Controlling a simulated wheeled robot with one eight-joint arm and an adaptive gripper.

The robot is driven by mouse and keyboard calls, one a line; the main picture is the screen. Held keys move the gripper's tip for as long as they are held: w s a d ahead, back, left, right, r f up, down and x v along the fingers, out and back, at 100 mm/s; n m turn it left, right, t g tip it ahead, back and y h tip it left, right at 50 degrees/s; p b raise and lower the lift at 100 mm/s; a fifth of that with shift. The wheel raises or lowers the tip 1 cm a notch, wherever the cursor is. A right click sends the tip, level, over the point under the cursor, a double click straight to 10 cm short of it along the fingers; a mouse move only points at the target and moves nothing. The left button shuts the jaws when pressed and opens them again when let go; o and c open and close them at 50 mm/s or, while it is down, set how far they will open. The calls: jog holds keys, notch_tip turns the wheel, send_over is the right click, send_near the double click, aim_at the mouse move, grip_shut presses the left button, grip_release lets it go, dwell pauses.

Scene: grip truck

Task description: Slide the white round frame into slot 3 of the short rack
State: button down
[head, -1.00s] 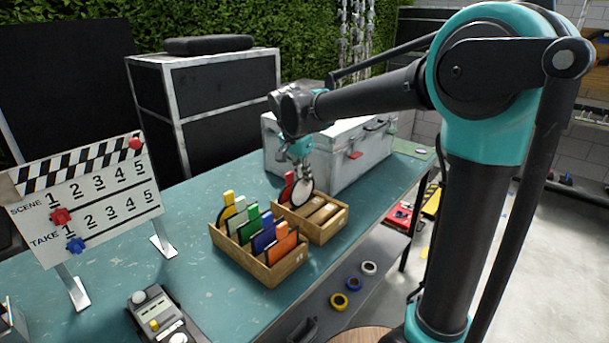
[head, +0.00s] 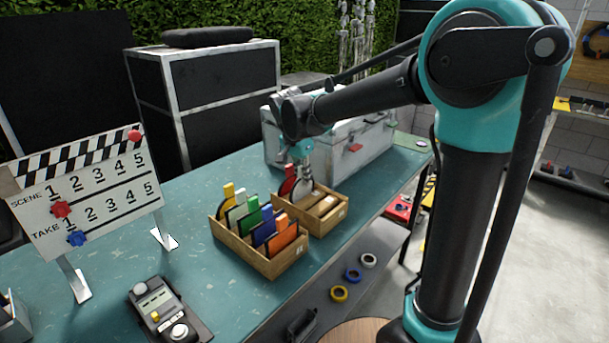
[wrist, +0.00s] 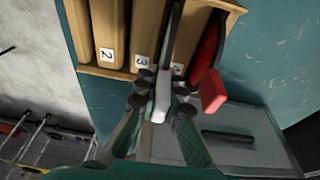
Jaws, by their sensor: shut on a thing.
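My gripper (head: 303,172) is shut on the tab of the white round frame (head: 303,188), at the short rack (head: 328,229). In the wrist view the fingers (wrist: 164,96) pinch the frame's pale tab (wrist: 161,104). The frame's thin edge runs into the rack outline between the labels 3 and 4; its lower part is hidden, so I cannot tell how deep it sits. Label 2 is further left. A red frame (wrist: 209,82) stands right of the held frame, and also shows in the head view (head: 288,181).
A longer wooden rack (head: 262,262) with several coloured frames stands beside the short rack. A silver case (head: 340,150) lies close behind. A clapperboard (head: 85,195) and a grey device (head: 165,310) are on the left of the teal table.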

jog(key=shift+f, duration=0.75)
jog(key=c, duration=1.6)
grip_release()
jog(key=v, duration=1.2)
